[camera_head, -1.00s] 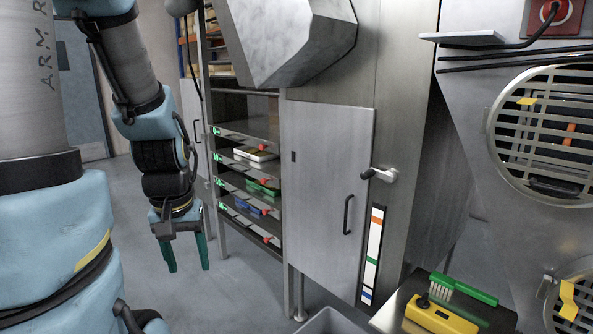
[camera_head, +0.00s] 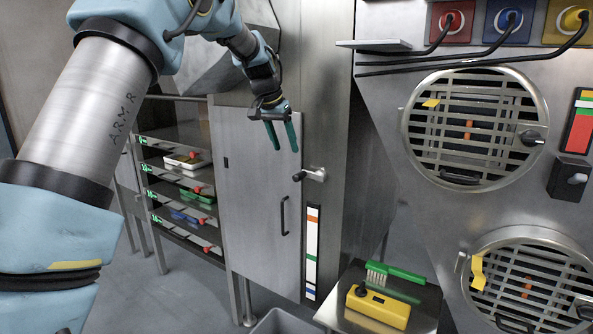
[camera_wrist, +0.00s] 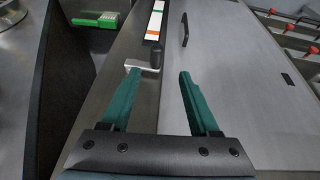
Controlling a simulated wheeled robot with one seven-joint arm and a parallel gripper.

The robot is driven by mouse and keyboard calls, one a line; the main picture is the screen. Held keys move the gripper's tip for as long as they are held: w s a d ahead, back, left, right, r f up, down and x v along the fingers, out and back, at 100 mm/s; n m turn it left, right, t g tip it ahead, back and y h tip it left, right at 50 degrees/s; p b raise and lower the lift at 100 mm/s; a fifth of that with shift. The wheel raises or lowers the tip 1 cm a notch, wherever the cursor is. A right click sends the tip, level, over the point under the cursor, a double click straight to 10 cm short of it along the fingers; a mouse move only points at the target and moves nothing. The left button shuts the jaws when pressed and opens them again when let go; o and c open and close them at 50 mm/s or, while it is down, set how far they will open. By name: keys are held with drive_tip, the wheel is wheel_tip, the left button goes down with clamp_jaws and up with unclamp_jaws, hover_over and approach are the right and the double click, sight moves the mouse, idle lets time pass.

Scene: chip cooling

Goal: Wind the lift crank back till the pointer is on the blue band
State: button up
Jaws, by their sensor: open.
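The lift crank (camera_head: 315,173) is a pale metal arm with a dark knob on the tall steel cabinet, right of a grey door. It also shows in the wrist view (camera_wrist: 143,65), just beyond my fingertips. Below it is an upright white scale strip (camera_head: 312,240) with orange, green and blue bands, the blue (camera_head: 309,288) near the bottom. I cannot make out the pointer. My gripper (camera_head: 285,149) has green fingers, open and empty, above and left of the crank. In the wrist view the gripper (camera_wrist: 158,73) has the knob beyond its finger gap, apart from both fingers.
The door has a dark handle (camera_head: 284,216). A shelf rack (camera_head: 178,175) with trays stands left. A small table (camera_head: 424,312) with a green brush (camera_head: 395,271) and a yellow box (camera_head: 377,307) is at lower right. A grey bin (camera_head: 283,321) stands on the floor.

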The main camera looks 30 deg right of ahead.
sight(298, 173)
drive_tip(key=p+x, duration=0.1)
drive_tip(key=x, duration=0.4)
drive_tip(key=d+p+x, duration=0.1)
drive_tip(key=x, duration=0.4)
drive_tip(key=shift+d+f+p, duration=0.15)
drive_tip(key=shift+d+p, duration=0.05)
drive_tip(key=shift+p, duration=0.2)
clamp_jaws()
